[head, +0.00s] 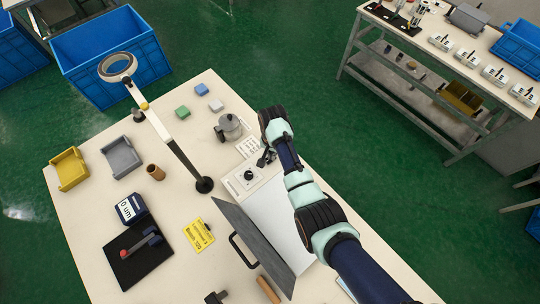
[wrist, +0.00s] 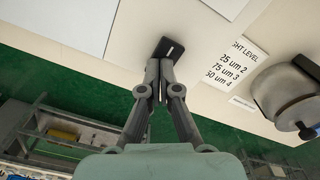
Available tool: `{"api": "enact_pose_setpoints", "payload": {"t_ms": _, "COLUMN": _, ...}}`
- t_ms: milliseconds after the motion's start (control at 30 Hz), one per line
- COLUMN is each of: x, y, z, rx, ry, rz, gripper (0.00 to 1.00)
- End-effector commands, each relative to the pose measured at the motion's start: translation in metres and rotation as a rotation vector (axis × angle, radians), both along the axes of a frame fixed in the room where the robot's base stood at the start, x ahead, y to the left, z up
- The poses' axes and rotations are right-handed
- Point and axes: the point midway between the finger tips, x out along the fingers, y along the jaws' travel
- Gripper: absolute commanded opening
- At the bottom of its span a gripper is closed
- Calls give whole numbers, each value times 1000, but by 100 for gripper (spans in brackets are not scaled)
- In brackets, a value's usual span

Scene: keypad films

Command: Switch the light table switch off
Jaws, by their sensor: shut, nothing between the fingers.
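The light table shows its pale panel (head: 272,212) beside a raised dark lid (head: 245,240) in the head view. It looks white; I cannot tell whether it is lit. In the head view my gripper (head: 265,158) hides most of the switch. Which way the switch is set is unclear.
A white plate with a black knob (head: 248,176) and a printed level card (wrist: 233,64) lie close by. A grey metal pot (wrist: 287,95) stands beside the card. A lamp-like post (head: 203,185) rises to the left. The table's edge is close to the switch.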

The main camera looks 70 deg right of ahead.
Motion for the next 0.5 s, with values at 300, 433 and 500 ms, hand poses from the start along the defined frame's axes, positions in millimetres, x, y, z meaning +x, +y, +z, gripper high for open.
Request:
{"api": "enact_pose_setpoints", "payload": {"t_ms": 300, "x": 0, "y": 0, "z": 15, "rx": 0, "ry": 0, "rz": 0, "gripper": 0}}
{"api": "enact_pose_setpoints", "payload": {"t_ms": 433, "x": 0, "y": 0, "z": 28, "rx": 0, "ry": 0, "rz": 0, "gripper": 0}}
{"api": "enact_pose_setpoints", "payload": {"t_ms": 500, "x": 0, "y": 0, "z": 34, "rx": 0, "ry": 0, "rz": 0, "gripper": 0}}
